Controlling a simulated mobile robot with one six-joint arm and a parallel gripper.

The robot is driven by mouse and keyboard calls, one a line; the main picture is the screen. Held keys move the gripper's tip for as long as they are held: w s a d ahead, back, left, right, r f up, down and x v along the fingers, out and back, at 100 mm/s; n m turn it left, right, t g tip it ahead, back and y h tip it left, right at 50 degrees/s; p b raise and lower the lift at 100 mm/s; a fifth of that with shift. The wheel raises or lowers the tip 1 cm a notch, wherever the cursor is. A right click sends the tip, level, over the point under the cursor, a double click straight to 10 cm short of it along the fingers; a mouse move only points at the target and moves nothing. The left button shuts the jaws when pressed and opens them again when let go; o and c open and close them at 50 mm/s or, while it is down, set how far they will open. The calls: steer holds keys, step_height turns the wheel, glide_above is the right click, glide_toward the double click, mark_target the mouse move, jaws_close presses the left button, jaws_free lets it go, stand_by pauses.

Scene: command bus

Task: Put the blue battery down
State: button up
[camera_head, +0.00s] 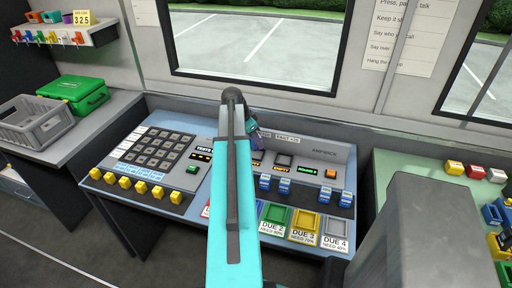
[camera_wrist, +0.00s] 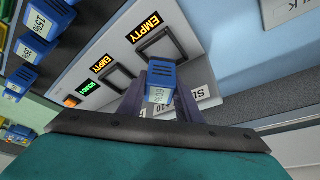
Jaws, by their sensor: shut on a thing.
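A blue battery (camera_wrist: 160,82) with a white percent label shows in the wrist view, between the two dark fingers of my gripper (camera_wrist: 160,105). My gripper is shut on it. The battery is held in front of the grey dock panel, close to a dark square slot (camera_wrist: 162,45) marked EMPTY. A second slot (camera_wrist: 118,76), also marked EMPTY, is to its left. I cannot tell whether the battery touches the panel. In the head view my gripper (camera_head: 252,127) is over the dock, and my arm hides much of it.
More blue batteries (camera_head: 284,187) stand in front of the dock (camera_head: 325,154). Green (camera_head: 277,214), yellow (camera_head: 304,223) and grey (camera_head: 334,228) trays with DUE labels line the front edge. A button panel (camera_head: 155,147) with yellow blocks is left. A grey crate (camera_head: 42,133) and green case (camera_head: 75,92) are farther left.

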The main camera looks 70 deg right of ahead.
mark_target(256, 147)
steer(key=shift+f+p, duration=0.5)
steer(key=shift+f, duration=1.35)
steer(key=shift+f, duration=0.2)
steer(key=o, duration=1.2)
steer(key=shift+c, duration=0.2)
steer(key=shift+a, duration=0.1)
steer(key=shift+s+r, duration=0.1)
steer(key=shift+r, duration=0.05)
steer(key=b+v, duration=0.2)
steer(key=v, duration=1)
steer(key=shift+r, duration=0.15)
